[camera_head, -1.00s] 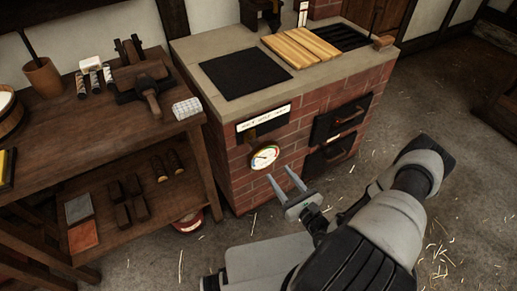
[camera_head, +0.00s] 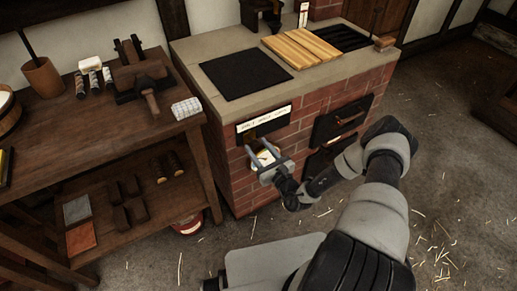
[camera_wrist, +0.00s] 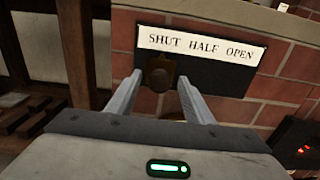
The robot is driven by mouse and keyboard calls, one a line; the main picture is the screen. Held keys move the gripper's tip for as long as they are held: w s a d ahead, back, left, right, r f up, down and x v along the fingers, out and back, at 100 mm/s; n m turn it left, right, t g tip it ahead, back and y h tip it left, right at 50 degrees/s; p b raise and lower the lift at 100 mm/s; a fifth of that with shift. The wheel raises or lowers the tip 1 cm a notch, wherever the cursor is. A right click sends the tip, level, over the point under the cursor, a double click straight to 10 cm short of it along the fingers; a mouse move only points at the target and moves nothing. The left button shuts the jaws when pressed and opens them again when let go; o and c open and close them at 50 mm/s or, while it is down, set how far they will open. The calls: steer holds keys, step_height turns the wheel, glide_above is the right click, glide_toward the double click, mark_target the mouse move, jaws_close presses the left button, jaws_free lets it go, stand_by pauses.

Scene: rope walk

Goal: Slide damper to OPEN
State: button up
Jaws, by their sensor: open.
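The damper is a dark slot plate (camera_head: 278,124) on the brick stove front, under a white label (camera_wrist: 200,43) reading SHUT, HALF, OPEN from left to right. My gripper (camera_head: 261,145) is open at the stove front, just below the label. In the wrist view its two fingers (camera_wrist: 160,85) stand to the left and right of the knob. I cannot tell whether either finger touches it.
Firebox doors (camera_head: 342,119) are to the right, with a glow inside. A wooden workbench (camera_head: 90,135) with tools stands at left. Straw-strewn floor (camera_head: 455,200) is open at right.

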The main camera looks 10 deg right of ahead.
jaws_close()
steer(key=w+d+b, duration=0.2)
steer(key=d, duration=0.5)
steer(key=w+d+b, duration=0.2)
steer(key=d, duration=0.5)
steer(key=shift+w+d, duration=0.15)
steer(key=shift+w, duration=0.15)
jaws_free()
steer(key=shift+s, duration=0.15)
